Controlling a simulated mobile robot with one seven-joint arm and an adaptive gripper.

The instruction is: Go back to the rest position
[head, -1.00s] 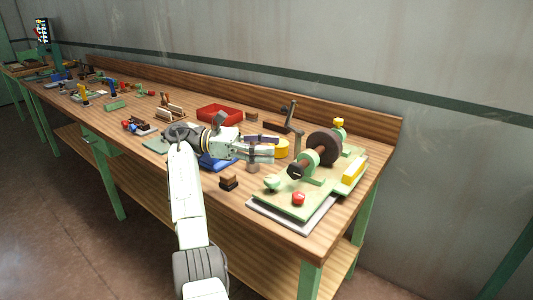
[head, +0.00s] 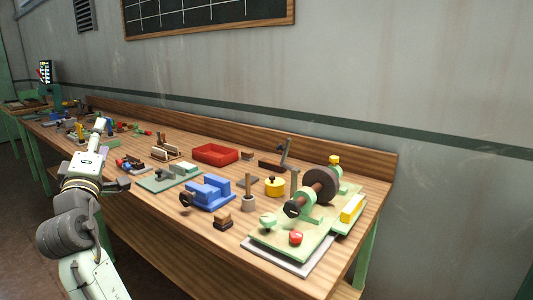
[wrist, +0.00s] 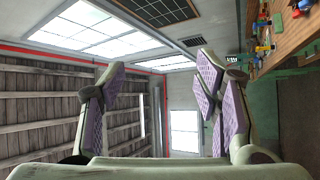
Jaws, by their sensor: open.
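My gripper (head: 100,125) is raised at the left of the head view, above the front edge of the wooden workbench (head: 290,238). In the wrist view my gripper (wrist: 160,85) has its purple-padded fingers spread wide, with nothing between them. Beyond the fingers the wrist view shows windows, the ceiling and a wall. My gripper is apart from everything on the bench.
Several small items stand behind my arm. The floor in front is clear.

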